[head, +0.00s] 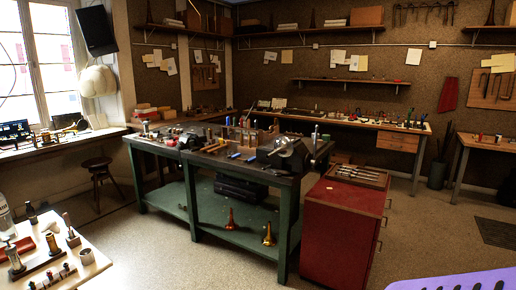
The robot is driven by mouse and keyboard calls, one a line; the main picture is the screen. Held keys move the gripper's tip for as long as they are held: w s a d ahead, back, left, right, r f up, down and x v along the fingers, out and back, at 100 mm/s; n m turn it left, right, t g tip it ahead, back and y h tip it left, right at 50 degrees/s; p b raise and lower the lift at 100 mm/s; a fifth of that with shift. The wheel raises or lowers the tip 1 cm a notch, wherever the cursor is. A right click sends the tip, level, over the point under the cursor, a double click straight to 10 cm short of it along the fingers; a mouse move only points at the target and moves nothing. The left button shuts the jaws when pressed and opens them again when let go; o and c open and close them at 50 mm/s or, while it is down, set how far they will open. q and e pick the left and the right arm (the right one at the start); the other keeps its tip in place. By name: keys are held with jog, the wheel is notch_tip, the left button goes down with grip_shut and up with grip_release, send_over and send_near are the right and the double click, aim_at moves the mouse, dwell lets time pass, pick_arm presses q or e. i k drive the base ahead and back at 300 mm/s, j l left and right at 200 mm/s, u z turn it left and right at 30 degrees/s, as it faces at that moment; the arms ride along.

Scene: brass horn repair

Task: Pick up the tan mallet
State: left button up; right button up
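I cannot make out the tan mallet for certain. On the white-topped table (108,262) at the lower left, a slim upright tan-brown tool (68,222) stands in a small base, but it is too small to identify. The green workbench (163,188) in the middle carries many small tools, also too small to tell apart. Neither of my grippers is in view.
A red cabinet (335,240) stands at the workbench's right end. Brass horn bells (267,235) stand on its lower shelf. A dark stool (100,178) is by the window. A purple surface (460,281) fills the bottom right corner. Open floor lies in front.

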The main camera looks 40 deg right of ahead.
aim_at(228, 144)
jog(key=z, duration=1.2)
jog(key=i+j+u, duration=0.15)
jog(key=i, duration=1.4)
jog(key=i+l+u, duration=0.15)
jog(key=i, duration=1.4)
jog(key=i+j+z, duration=0.25)
jog(key=i, duration=0.35)
jog(key=i+j+z, duration=0.25)
jog(key=i+j, duration=0.2)
jog(key=i, duration=0.15)
